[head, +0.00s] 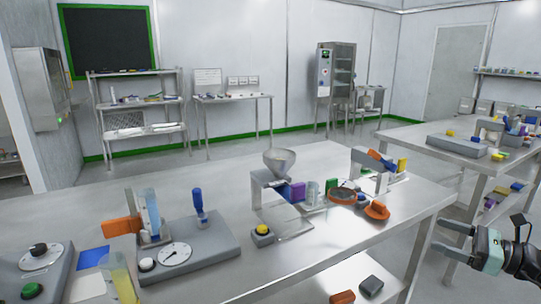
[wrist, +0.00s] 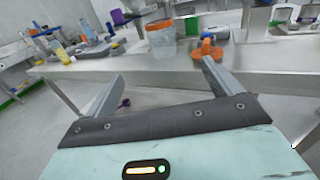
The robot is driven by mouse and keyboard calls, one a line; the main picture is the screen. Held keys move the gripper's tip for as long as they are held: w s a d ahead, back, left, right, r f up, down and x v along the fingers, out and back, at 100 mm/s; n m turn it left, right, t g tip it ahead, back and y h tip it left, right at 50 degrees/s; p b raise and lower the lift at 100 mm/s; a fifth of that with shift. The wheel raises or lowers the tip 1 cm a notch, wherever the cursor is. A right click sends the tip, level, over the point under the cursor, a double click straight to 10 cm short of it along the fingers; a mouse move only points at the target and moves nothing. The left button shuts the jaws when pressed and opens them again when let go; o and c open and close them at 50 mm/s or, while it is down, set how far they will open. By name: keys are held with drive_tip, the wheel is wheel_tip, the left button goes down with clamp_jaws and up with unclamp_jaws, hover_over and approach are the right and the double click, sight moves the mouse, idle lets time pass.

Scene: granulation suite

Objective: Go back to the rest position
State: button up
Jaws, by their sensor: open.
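My gripper (head: 446,238) is at the right of the head view, beside the right end of the steel table (head: 330,235), over the aisle. Its two fingers are apart. In the wrist view my gripper (wrist: 162,72) is open, with nothing between its fingers. The table edge (wrist: 160,75) lies beyond the fingertips there. Whether the fingers touch the table cannot be told from the wrist view, but in the head view they look clear of it.
A second table (head: 440,145) stands at the back right. Open floor (head: 445,180) lies between the tables.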

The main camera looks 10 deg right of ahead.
drive_tip(key=s+a+r+n+g+p, duration=0.25)
drive_tip(key=a+n+g, duration=0.45)
drive_tip(key=a, duration=0.5)
drive_tip(key=s+a+r+n+g+p, duration=0.2)
drive_tip(key=s+a+r+n+g, duration=0.15)
drive_tip(key=a+n+g, duration=0.6)
drive_tip(key=s+a+r+n+t+h+p, duration=0.1)
drive_tip(key=s+a+r+n+h, duration=0.3)
drive_tip(key=s+n, duration=0.4)
drive_tip(key=s+a+r+n+t+h+p, duration=0.2)
drive_tip(key=s+a+r+n+h+p, duration=0.2)
drive_tip(key=s+a+n+h, duration=0.3)
drive_tip(key=s+a+n, duration=0.1)
drive_tip(key=n, duration=0.2)
drive_tip(key=shift+a+r+n, duration=0.2)
drive_tip(key=shift+a+n, duration=0.15)
drive_tip(key=shift+a, duration=0.05)
